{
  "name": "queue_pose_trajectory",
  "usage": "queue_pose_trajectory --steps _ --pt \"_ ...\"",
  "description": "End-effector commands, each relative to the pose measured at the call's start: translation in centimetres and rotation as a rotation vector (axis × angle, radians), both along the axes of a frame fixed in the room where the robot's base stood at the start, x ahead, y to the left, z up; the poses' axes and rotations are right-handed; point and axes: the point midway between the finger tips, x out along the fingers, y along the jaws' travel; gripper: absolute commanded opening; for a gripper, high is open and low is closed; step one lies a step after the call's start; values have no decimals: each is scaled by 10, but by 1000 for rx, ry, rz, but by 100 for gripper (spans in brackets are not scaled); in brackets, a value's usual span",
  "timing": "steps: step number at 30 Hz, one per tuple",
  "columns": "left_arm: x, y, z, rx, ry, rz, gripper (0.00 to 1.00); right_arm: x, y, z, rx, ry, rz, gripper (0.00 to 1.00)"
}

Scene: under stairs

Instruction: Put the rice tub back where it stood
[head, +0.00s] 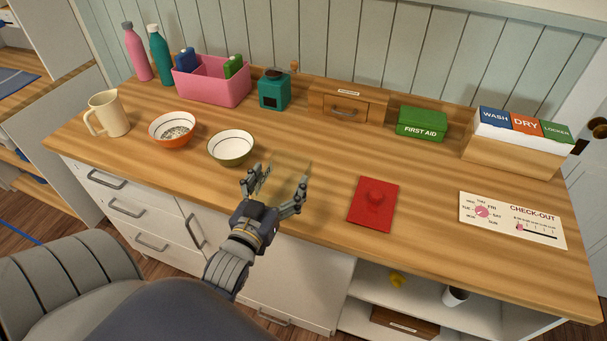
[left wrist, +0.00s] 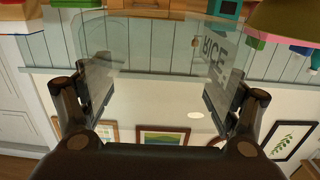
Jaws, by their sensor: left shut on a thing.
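The rice tub (head: 289,164) is a clear, see-through box and is faint in the head view. In the left wrist view the tub (left wrist: 150,42) fills the space between the fingers, with the word RICE reading upside down on its side. My left gripper (head: 280,184) is shut on the tub, one finger on each side. The tub is by the front part of the counter, right of the green bowl. I cannot tell whether its base touches the wood. I see no rice in it. My right gripper is not in view.
On the wooden counter (head: 330,232) are an orange bowl (head: 172,128) with grainy contents, a green bowl (head: 231,147), a cream mug (head: 108,114), a pink caddy (head: 213,82), a teal grinder (head: 274,92), a small drawer box (head: 345,105), a first aid box (head: 422,124), a red mat (head: 372,217) and a check-out card (head: 512,220).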

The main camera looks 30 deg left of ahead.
Motion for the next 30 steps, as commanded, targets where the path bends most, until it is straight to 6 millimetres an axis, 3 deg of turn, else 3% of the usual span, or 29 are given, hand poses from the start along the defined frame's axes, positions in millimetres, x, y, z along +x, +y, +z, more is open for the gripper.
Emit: queue_pose_trajectory --steps 6,10,14,23,30 --pt "49 -11 -1 -3 -4 0 25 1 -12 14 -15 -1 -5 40" --pt "66 -15 -5 -3 -2 0 25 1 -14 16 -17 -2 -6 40" --pt "73 -17 -8 -1 1 0 25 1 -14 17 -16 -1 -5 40" --pt "73 -17 -40 -2 1 1 25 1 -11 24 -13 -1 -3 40" --pt "72 -17 -42 -1 -1 0 25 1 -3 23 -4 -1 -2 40"
